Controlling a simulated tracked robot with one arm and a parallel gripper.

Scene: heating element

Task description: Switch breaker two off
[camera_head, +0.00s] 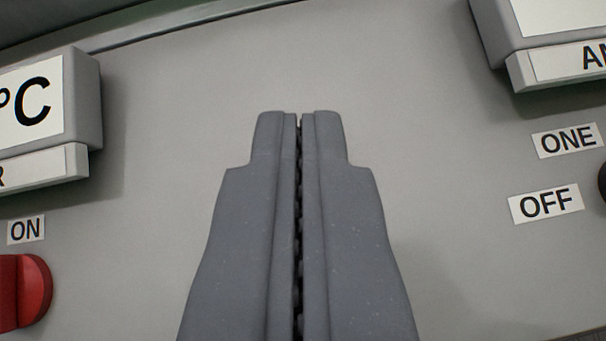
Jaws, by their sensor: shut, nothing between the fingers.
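My gripper (299,118) is shut and empty in the middle of the view, its fingertips pointing up the picture in front of a grey panel (400,90). At the right, a label reading "ONE" (568,140) sits above a label reading "OFF" (546,203). A dark round part (602,181) is cut by the right edge beside them. At the lower left, a red knob or switch (22,292) is partly in view under an "ON" label (25,230). No label reading "two" shows in this view.
A grey display box (82,100) with "°C" on it juts out at the upper left. Another box (491,30) with a label starting "A" juts out at the upper right. The panel between them is bare.

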